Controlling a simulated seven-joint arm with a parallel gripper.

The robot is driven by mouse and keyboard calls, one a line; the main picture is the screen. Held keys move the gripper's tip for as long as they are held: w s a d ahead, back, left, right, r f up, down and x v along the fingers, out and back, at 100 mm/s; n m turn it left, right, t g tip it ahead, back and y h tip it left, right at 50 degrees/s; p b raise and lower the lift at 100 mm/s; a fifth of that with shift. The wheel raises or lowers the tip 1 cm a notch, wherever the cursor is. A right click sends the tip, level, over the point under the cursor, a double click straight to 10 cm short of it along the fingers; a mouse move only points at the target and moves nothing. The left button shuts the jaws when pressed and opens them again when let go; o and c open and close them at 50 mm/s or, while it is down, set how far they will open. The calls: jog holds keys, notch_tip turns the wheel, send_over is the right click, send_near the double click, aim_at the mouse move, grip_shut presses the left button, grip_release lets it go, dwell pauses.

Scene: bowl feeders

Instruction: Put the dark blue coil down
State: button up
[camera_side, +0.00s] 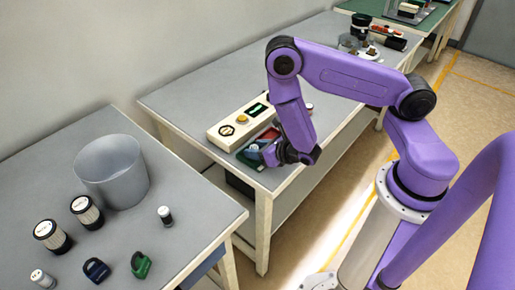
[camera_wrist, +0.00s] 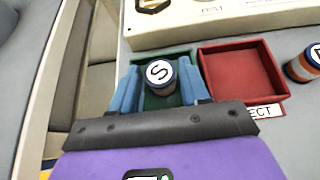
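A small upright coil with a white top marked "S" and a dark blue side (camera_wrist: 160,76) stands within the green tray (camera_wrist: 182,55) in the wrist view. My gripper (camera_wrist: 162,85) has one light blue finger on each side of the coil, with narrow gaps that look green. The gripper looks open around it. In the side view my gripper (camera_side: 273,154) is low over the front of the middle bench, and the coil is hidden there.
A red tray (camera_wrist: 243,72) beside the green one is empty. A cream panel (camera_side: 243,122) lies behind the trays. The left bench holds a grey bowl (camera_side: 112,172) and several small parts.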

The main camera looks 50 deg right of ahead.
jog(key=shift+r, duration=0.1)
jog(key=shift+s+r, duration=0.1)
jog(key=shift+r, duration=0.05)
jog(key=shift+v, duration=3.6)
jog(key=s+d+r+m+g+h, duration=0.1)
jog(key=d+r+m+h, duration=0.35)
jog(key=r+m, duration=0.25)
jog(key=s+d+r+m+g+h, duration=0.1)
jog(key=d+r+m+g+h, duration=0.15)
jog(key=r+m+h, duration=0.35)
jog(key=s+a+r+m+g+y, duration=0.3)
jog(key=s+a+m+g+y, duration=0.1)
jog(key=s, duration=0.4)
jog(key=s+a+r+m+g+y, duration=0.2)
jog(key=s+a+m+g+y, duration=0.2)
jog(key=s, duration=0.5)
jog(key=a+m+y, duration=0.2)
jog(key=y, duration=0.1)
jog(key=shift+r, duration=0.35)
